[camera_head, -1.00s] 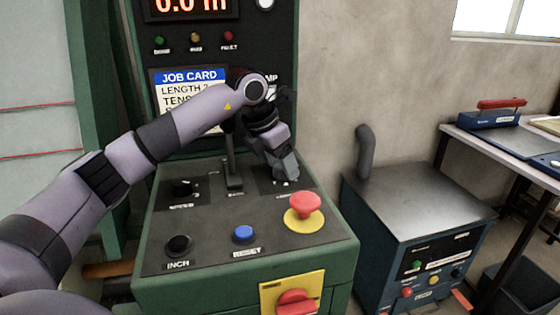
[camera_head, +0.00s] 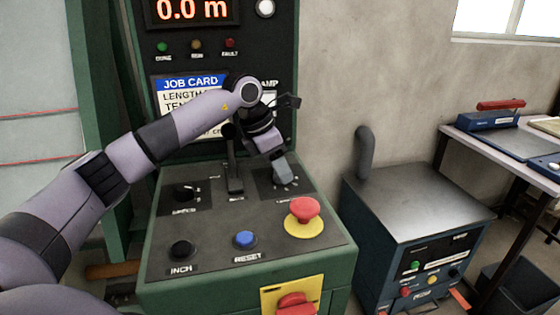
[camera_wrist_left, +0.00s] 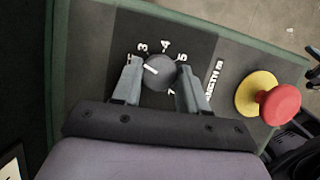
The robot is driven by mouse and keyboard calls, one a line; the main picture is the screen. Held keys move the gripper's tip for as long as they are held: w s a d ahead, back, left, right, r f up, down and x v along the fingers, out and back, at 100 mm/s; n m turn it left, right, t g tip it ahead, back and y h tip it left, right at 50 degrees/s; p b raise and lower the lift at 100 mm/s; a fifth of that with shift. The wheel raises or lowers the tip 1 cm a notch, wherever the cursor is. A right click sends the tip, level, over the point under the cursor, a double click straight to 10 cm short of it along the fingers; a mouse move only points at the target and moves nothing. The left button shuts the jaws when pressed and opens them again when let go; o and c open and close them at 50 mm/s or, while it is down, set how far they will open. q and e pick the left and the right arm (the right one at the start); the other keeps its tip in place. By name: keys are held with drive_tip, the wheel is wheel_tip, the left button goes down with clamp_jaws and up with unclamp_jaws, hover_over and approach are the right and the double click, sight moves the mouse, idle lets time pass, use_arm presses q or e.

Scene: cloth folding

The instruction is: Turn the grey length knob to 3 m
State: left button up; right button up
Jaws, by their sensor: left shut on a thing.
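The grey length knob (camera_wrist_left: 160,72) is round with a white pointer line, on a dark dial plate (camera_wrist_left: 185,35) marked with white numbers. In the left wrist view my left gripper (camera_wrist_left: 159,69) has one finger on each side of the knob and is shut on it. The pointer line points left, below the 3 and towards the left finger, which hides part of the scale. In the head view the left gripper (camera_head: 284,170) reaches down to the dial at the panel's back right and mostly hides the knob. My right gripper is not in view.
A red emergency button (camera_head: 304,209) stands close in front of the dial. A lever (camera_head: 234,170) rises just to its left. A speed knob (camera_head: 184,191), black inch button (camera_head: 181,249) and blue reset button (camera_head: 245,239) share the panel. The display (camera_head: 192,10) reads 0.0 m.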

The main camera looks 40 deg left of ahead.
use_arm(q)
drive_tip(key=m, duration=0.1)
drive_tip(key=m+p, duration=0.1)
drive_tip(key=m, duration=0.1)
drive_tip(key=shift+w+r+g+h+p, duration=0.2)
drive_tip(key=shift+g+h+p, duration=0.1)
drive_tip(key=shift+g+h, duration=0.1)
drive_tip(key=shift+m+p, duration=0.35)
drive_tip(key=shift+m, duration=0.65)
drive_tip(key=shift+f+g, duration=0.1)
drive_tip(key=shift+g, duration=0.3)
drive_tip(key=o, duration=1)
drive_tip(key=shift+o, duration=0.2)
drive_tip(key=v, duration=0.7)
drive_tip(key=shift+a, duration=0.2)
drive_tip(key=shift+s+d+f, duration=0.1)
drive_tip(key=shift+s, duration=0.1)
